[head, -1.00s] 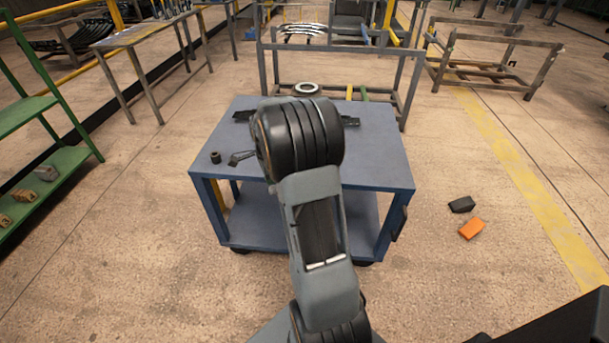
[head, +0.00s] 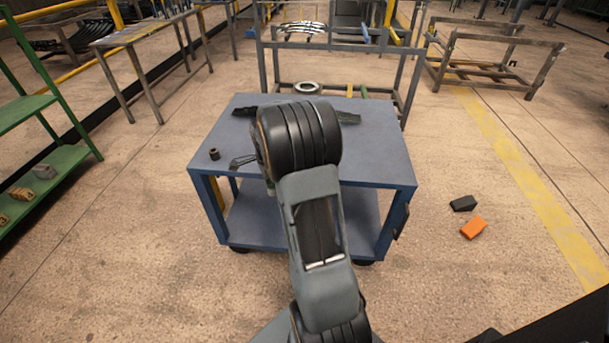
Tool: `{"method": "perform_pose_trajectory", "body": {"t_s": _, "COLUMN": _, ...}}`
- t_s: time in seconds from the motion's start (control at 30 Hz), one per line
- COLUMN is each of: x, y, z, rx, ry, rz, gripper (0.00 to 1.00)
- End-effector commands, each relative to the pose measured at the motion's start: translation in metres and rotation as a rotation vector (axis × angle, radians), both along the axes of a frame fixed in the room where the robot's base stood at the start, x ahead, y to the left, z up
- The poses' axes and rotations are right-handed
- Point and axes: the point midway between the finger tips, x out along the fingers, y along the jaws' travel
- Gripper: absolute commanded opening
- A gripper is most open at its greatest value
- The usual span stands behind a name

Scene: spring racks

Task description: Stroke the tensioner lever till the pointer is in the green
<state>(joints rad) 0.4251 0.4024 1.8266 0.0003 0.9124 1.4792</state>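A blue cart-like table (head: 375,150) stands in front of me in the head view. My arm crosses its middle and covers much of its top. My gripper is not in view, hidden behind my arm. I cannot make out the tensioner lever, its pointer or a green zone. A small dark flat piece (head: 243,161) shows at the left edge of my arm, over the tabletop; I cannot tell what it is. Dark parts stick out on the far side, at left (head: 244,111) and right (head: 348,117) of my arm.
A small dark cylinder (head: 214,154) stands on the table's left. A grey metal rack (head: 270,70) stands right behind the table. Green shelves (head: 60,165) are at left. A black block (head: 463,203) and an orange block (head: 473,228) lie on the floor at right.

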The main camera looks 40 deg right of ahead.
Motion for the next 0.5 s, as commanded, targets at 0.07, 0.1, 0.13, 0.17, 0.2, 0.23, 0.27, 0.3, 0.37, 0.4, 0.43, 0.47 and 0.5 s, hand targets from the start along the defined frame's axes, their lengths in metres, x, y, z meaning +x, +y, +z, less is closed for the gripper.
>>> {"method": "perform_pose_trajectory", "body": {"t_s": 0.07, "x": 0.0, "y": -0.001, "z": -0.013, "rx": -0.001, "ry": 0.001, "rz": -0.001, "gripper": 0.0}}
{"method": "perform_pose_trajectory", "body": {"t_s": 0.1, "x": 0.0, "y": -0.001, "z": -0.017, "rx": -0.001, "ry": 0.001, "rz": -0.001, "gripper": 0.0}}
{"method": "perform_pose_trajectory", "body": {"t_s": 0.13, "x": 0.0, "y": -0.001, "z": -0.02, "rx": -0.001, "ry": 0.001, "rz": -0.001, "gripper": 0.0}}
{"method": "perform_pose_trajectory", "body": {"t_s": 0.17, "x": 0.0, "y": -0.001, "z": -0.023, "rx": -0.001, "ry": 0.001, "rz": -0.001, "gripper": 0.0}}
{"method": "perform_pose_trajectory", "body": {"t_s": 0.2, "x": -0.001, "y": -0.001, "z": -0.027, "rx": 0.0, "ry": 0.001, "rz": -0.001, "gripper": 0.0}}
{"method": "perform_pose_trajectory", "body": {"t_s": 0.23, "x": -0.001, "y": -0.001, "z": -0.03, "rx": 0.0, "ry": 0.001, "rz": -0.001, "gripper": 0.0}}
{"method": "perform_pose_trajectory", "body": {"t_s": 0.27, "x": 0.0, "y": -0.001, "z": -0.033, "rx": 0.0, "ry": 0.001, "rz": -0.001, "gripper": 0.0}}
{"method": "perform_pose_trajectory", "body": {"t_s": 0.3, "x": 0.0, "y": -0.001, "z": -0.037, "rx": 0.0, "ry": 0.001, "rz": -0.001, "gripper": 0.0}}
{"method": "perform_pose_trajectory", "body": {"t_s": 0.37, "x": 0.0, "y": -0.001, "z": -0.043, "rx": 0.0, "ry": 0.001, "rz": -0.001, "gripper": 0.0}}
{"method": "perform_pose_trajectory", "body": {"t_s": 0.4, "x": 0.0, "y": 0.0, "z": -0.047, "rx": 0.0, "ry": 0.001, "rz": -0.001, "gripper": 0.0}}
{"method": "perform_pose_trajectory", "body": {"t_s": 0.43, "x": 0.0, "y": 0.0, "z": -0.05, "rx": 0.0, "ry": 0.001, "rz": -0.001, "gripper": 0.0}}
{"method": "perform_pose_trajectory", "body": {"t_s": 0.47, "x": 0.0, "y": 0.0, "z": -0.053, "rx": 0.001, "ry": 0.002, "rz": 0.0, "gripper": 0.0}}
{"method": "perform_pose_trajectory", "body": {"t_s": 0.5, "x": 0.0, "y": 0.0, "z": -0.057, "rx": 0.001, "ry": 0.002, "rz": 0.0, "gripper": 0.0}}
